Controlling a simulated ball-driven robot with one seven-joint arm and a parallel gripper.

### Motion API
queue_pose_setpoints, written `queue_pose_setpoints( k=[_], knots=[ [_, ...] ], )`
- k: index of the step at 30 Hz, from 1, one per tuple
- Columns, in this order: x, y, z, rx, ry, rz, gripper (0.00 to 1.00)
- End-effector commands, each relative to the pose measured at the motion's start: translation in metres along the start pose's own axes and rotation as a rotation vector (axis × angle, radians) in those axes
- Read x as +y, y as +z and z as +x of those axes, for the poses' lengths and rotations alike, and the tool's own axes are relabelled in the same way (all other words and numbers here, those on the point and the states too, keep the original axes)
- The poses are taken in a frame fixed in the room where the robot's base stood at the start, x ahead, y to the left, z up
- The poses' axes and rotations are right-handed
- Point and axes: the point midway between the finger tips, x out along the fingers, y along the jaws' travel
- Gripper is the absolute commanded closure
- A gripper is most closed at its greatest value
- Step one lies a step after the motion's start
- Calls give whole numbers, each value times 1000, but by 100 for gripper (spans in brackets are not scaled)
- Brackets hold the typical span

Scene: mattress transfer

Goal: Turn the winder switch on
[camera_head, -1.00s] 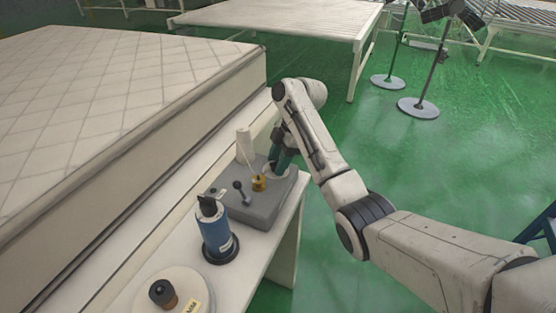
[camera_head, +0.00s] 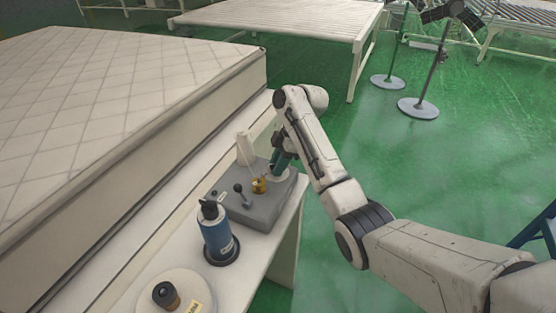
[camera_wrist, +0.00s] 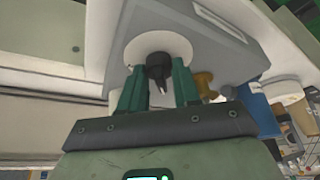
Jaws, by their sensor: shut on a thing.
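The winder is a grey box (camera_head: 262,213) on the narrow white bench. A dark knob (camera_wrist: 159,70) sits on a round white plate (camera_wrist: 150,47) on the box's face in the wrist view. My gripper's green fingers (camera_wrist: 157,88) are shut on this knob, one on each side. In the head view my gripper (camera_head: 281,163) reaches down to the far right end of the box and mostly hides the knob. The knob's on or off position cannot be read.
On the box are a black-knobbed lever (camera_head: 241,192), a brass part (camera_head: 259,185) and a white thread cone (camera_head: 245,149). A blue cylinder (camera_head: 217,236) and a white reel (camera_head: 178,291) stand nearer. A mattress (camera_head: 110,110) lies left. Green floor is open at right.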

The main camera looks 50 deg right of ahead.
Motion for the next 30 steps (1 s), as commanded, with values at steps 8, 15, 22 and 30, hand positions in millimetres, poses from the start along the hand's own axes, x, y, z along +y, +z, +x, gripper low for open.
queue_pose_setpoints(
  k=[8,15,22,30],
  knots=[
    [-2,-3,-5,0,91,220,99],
    [-4,-3,-4,0,179,432,99],
    [-5,-3,-3,0,263,633,99],
    [-5,-4,-2,-1,362,869,99]
  ],
)
